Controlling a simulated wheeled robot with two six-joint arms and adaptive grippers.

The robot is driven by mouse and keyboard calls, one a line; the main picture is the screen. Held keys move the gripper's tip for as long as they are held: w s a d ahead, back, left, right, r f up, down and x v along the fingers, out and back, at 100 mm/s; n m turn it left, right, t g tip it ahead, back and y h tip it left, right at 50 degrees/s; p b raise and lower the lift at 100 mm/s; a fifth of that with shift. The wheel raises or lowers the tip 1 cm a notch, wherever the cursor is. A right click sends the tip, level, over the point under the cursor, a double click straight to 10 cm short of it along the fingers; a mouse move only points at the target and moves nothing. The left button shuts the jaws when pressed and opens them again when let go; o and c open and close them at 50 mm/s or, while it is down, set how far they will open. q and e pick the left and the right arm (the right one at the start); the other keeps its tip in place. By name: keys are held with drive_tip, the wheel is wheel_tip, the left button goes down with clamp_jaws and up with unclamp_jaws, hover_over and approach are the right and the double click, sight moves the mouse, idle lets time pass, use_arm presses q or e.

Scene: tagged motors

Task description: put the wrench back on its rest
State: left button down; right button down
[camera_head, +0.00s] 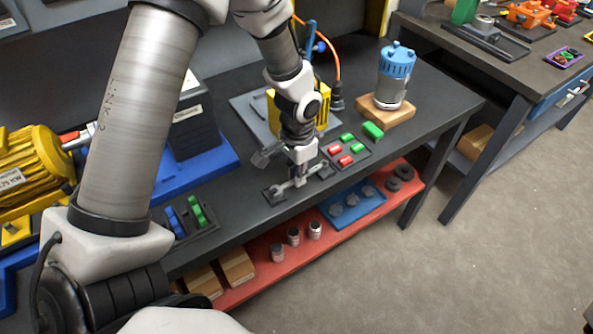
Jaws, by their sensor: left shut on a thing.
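My left gripper (299,182) points down at the front part of the dark bench. It is shut on the wrench (284,188), a grey metal tool seen partly at both sides of the fingers. The wrench lies level, at or just above its rest, two small dark blocks; the left block (271,196) shows below one end. I cannot tell whether the wrench touches the blocks. The fingers hide its middle. My right gripper is not in view.
A tray with red and green pieces (346,150) lies right of the gripper. A blue-topped motor (396,75) stands on a wooden block behind. A yellow motor (30,170) is at the left. The bench's front edge is close; a red lower shelf (265,262) holds small parts.

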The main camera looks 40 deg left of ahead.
use_arm(q)
drive_tip(key=c, duration=1.1)
unclamp_jaws()
wheel_tip(320, 180, up, 12)
